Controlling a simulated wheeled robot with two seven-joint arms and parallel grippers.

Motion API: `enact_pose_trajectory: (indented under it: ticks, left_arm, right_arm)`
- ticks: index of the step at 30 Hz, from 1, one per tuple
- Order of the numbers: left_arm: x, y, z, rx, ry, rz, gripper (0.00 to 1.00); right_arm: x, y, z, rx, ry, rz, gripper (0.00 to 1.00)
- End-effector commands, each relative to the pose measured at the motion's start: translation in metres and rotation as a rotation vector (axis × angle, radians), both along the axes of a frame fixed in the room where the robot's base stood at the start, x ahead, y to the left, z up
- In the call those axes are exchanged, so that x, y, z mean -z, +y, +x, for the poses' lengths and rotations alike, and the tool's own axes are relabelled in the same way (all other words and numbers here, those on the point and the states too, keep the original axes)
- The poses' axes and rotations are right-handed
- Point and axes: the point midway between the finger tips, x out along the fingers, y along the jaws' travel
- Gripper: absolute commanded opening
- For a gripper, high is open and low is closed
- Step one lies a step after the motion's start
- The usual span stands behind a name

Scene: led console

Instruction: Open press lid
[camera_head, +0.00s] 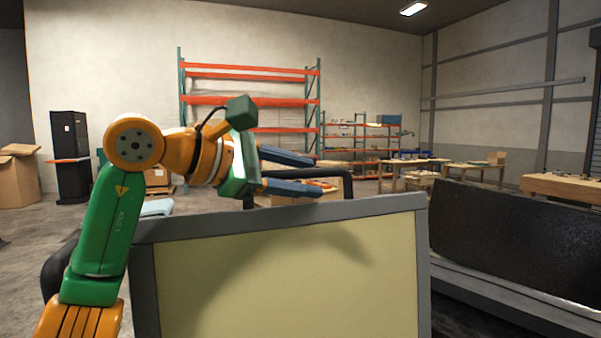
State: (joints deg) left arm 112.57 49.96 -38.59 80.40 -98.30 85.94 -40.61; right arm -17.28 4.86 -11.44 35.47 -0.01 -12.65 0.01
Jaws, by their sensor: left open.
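A large upright panel with a grey frame (290,217) and a pale yellow face (285,285) fills the lower middle; it looks like the press lid, though I cannot be sure. A black bar handle (338,173) rises behind its top edge. My left gripper (316,175) reaches in from the left, pointing right, above the panel's top edge. Its two dark fingers are open, and the handle's bar shows between them in the picture. I cannot tell whether they touch it. My right gripper is out of view.
A dark slab (510,245) stands at the right, beside the panel. Orange shelving (245,72), worktables (410,165) and cardboard boxes (18,178) are far behind. A black curved tube (53,272) shows at lower left. The air above the panel's right side is clear.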

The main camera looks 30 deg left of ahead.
Motion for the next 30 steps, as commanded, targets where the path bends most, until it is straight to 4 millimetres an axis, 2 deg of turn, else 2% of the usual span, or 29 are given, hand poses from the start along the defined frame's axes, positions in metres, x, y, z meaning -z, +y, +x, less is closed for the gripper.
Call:
enact_pose_trajectory:
  ticks: [3,8,9,30]
  left_arm:
    - [0.0000,0.0001,-0.0003,0.000,0.000,0.000,0.46]
    - [-0.0001,0.0002,-0.0004,0.000,0.000,0.000,0.03]
    - [-0.0002,0.0002,-0.0005,0.001,-0.001,0.000,0.00]
    - [-0.0007,0.0000,-0.0007,0.001,-0.002,-0.001,0.00]
  right_arm:
    - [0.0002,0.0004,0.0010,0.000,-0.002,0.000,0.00]
    - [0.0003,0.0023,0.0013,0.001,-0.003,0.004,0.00]
    - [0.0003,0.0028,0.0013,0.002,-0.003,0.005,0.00]
    - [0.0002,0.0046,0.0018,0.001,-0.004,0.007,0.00]
